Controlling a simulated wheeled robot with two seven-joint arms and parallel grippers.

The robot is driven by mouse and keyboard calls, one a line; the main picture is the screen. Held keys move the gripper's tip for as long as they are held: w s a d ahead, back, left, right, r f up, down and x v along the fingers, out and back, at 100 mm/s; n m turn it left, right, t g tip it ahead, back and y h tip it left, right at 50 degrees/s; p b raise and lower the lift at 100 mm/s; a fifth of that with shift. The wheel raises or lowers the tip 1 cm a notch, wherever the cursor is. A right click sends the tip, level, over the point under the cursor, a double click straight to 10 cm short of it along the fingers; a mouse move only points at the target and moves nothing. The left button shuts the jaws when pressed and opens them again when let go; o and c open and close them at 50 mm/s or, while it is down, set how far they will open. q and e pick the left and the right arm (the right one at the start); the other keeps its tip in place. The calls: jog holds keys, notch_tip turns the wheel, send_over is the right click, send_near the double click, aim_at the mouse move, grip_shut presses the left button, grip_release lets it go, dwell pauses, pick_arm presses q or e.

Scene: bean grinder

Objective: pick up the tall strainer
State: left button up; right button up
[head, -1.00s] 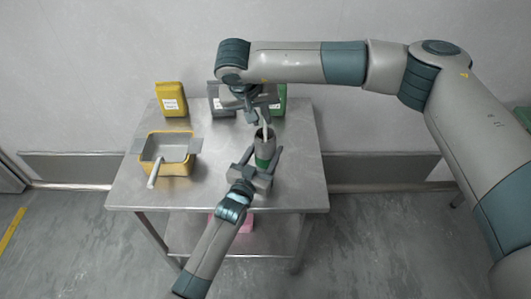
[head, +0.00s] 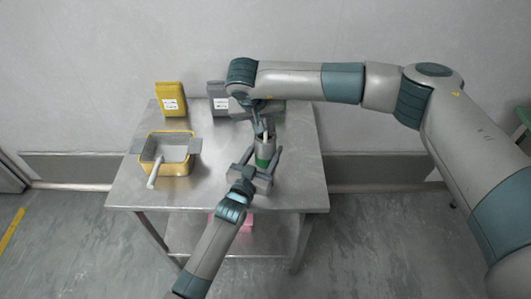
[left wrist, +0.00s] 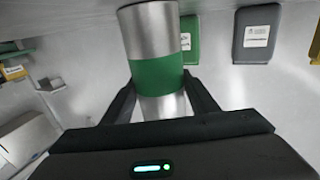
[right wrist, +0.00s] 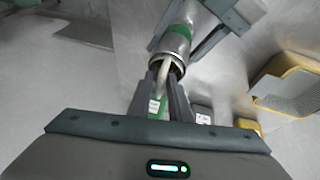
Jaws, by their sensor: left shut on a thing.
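A silver cylinder with a green band (head: 263,159) stands upright near the right of the table. My left gripper (head: 262,164) is shut around it; the left wrist view shows the green band (left wrist: 158,60) between the fingers. A pale bent rod (right wrist: 165,72) comes out of its open top. My right gripper (right wrist: 167,92) is above the top, its fingers apart on either side of the rod; contact is unclear. A yellow box (head: 180,171) with a grey insert and pale handle (head: 154,174) stands at left. Its mesh (right wrist: 296,92), the only strainer-like surface visible, shows in the right wrist view.
A yellow bag (head: 170,98) and a grey bag (head: 217,100) stand along the back of the metal table (head: 210,185). A green bag (left wrist: 190,38) also shows in the left wrist view. The table's front middle is clear.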

dwell(0.4)
grip_shut()
dwell(1.3)
